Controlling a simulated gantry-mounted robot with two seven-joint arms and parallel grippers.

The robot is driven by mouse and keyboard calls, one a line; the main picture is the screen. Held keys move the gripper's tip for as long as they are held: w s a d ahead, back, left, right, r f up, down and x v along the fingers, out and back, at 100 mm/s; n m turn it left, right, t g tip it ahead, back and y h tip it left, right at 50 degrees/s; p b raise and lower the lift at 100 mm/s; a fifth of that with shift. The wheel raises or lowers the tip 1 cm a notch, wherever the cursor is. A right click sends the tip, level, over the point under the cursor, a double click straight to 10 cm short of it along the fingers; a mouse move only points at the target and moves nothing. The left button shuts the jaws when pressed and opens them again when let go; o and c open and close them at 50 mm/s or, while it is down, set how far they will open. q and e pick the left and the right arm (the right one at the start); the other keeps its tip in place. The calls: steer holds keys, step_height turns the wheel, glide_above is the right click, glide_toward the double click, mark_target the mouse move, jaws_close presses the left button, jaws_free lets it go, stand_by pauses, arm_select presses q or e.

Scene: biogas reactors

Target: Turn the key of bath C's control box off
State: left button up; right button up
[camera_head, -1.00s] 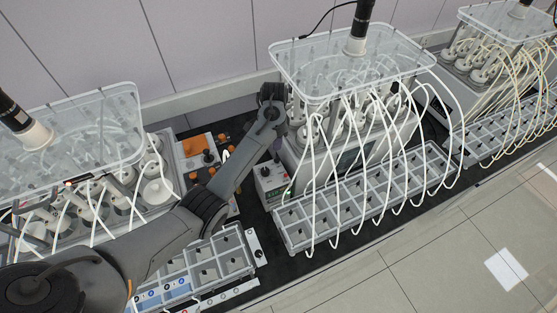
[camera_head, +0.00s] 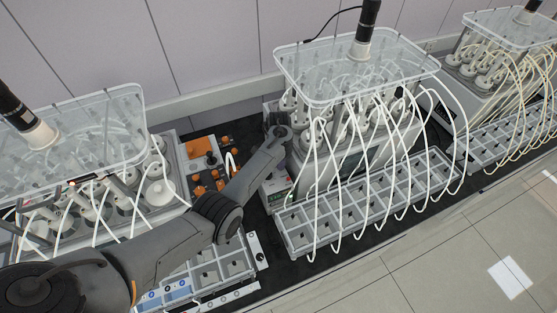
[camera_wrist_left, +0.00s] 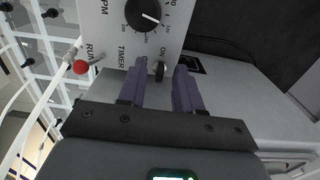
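The control box (camera_wrist_left: 110,25) fills the upper part of the left wrist view. It has a large black dial (camera_wrist_left: 143,15), a red-tipped lever (camera_wrist_left: 82,67) by the word RUN, and a dark key (camera_wrist_left: 160,71) by the word ON. My left gripper (camera_wrist_left: 161,69) is open, with one purple finger on each side of the key. I cannot tell whether either finger touches it. In the head view the box (camera_head: 277,191) stands beside the middle reactor bath (camera_head: 345,160), partly covered by my left arm. The left fingertips are hidden there. My right gripper is not in view.
A tube rack (camera_head: 300,238) stands in front of the middle bath, with white tubes looping into it. Another bath (camera_head: 90,205) stands at left and a third (camera_head: 500,75) at far right. An orange-capped unit (camera_head: 200,147) sits behind my arm.

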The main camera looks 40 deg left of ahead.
arm_select(q)
steer(key=shift+f, duration=0.1)
steer(key=shift+c, duration=0.5)
jaws_close()
steer(key=shift+d+n+p, duration=0.1)
steer(key=shift+n+p, duration=1.05)
steer(key=shift+n, duration=0.35)
steer(key=n+p, duration=0.1)
steer(key=n, duration=0.3)
steer(key=shift+d+n+p, duration=0.1)
steer(key=shift+n+p, duration=0.2)
steer(key=shift+p, duration=0.05)
steer(key=n, duration=0.2)
steer(key=shift+n, duration=0.4)
steer(key=n, duration=0.2)
steer(key=shift+d+n, duration=0.1)
steer(key=shift+n, duration=0.2)
steer(key=n, duration=0.4)
steer(key=shift+w+n, duration=0.1)
steer(key=shift+n, duration=0.3)
